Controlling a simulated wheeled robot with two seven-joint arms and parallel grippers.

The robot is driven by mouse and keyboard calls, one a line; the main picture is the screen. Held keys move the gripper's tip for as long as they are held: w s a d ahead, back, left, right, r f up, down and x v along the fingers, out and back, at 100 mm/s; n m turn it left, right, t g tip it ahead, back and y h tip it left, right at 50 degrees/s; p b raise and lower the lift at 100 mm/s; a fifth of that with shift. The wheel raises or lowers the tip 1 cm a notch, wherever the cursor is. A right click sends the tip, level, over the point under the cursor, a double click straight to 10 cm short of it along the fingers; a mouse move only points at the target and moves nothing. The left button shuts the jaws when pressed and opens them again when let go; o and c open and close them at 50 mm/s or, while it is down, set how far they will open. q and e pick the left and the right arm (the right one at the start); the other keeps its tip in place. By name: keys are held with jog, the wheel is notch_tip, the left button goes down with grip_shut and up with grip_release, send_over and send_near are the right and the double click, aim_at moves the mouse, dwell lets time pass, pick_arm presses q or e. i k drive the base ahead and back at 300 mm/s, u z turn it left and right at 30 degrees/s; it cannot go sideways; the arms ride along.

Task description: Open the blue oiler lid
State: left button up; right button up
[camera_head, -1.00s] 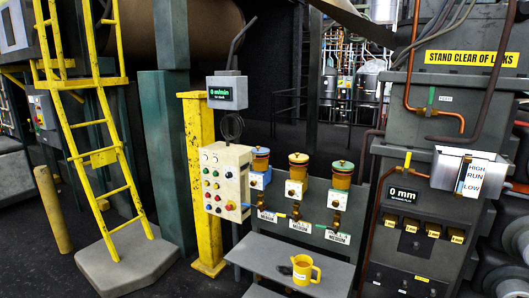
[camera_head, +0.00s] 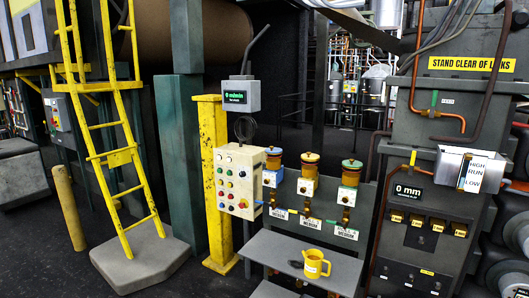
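Three oilers stand in a row on a grey panel in the head view. The left oiler (camera_head: 274,162) has an amber cup with a bluish lid (camera_head: 274,151) and a blue block behind its white front. The right oiler (camera_head: 350,178) has a green-teal lid. All three lids appear to sit on their cups. Neither of my grippers is in view.
A grey shelf (camera_head: 285,252) below the oilers carries a yellow jug (camera_head: 314,264) and a small dark item. A button panel (camera_head: 238,182) and yellow post (camera_head: 214,170) stand left of the oilers. A grey machine cabinet (camera_head: 415,240) stands right. Dark floor (camera_head: 200,283) shows at the lower left.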

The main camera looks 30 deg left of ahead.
aim_at(272, 150)
jog(key=u, duration=1.5)
jog(key=i, duration=1.3)
jog(key=u, duration=0.15)
